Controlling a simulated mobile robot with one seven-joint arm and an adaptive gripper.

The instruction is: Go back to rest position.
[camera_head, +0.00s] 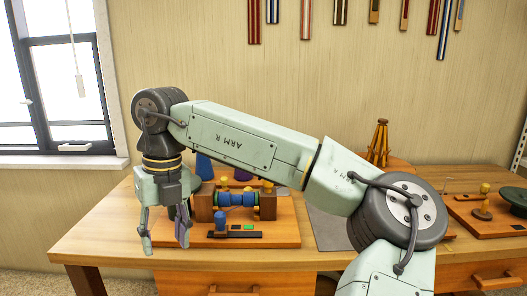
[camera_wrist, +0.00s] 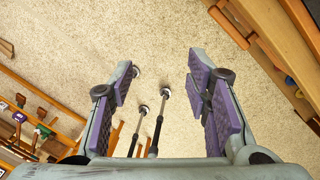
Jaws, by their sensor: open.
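My gripper (camera_head: 166,240) hangs from my pale green arm at the left of the head view, fingers pointing down. It is in front of the left part of the wooden table, by a wooden board with a blue spool device. In the wrist view my gripper (camera_wrist: 165,75) has its two purple-padded fingers spread wide apart. Nothing is held between them. Beige carpet shows beyond the fingertips.
The wooden table (camera_head: 100,240) carries the board with the blue spool (camera_head: 238,199) and a blue cone (camera_head: 204,167). A wooden stand (camera_head: 379,144) is behind my arm. Another board (camera_head: 487,222) lies at right. Colourful strips (camera_head: 305,18) hang on the wall.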

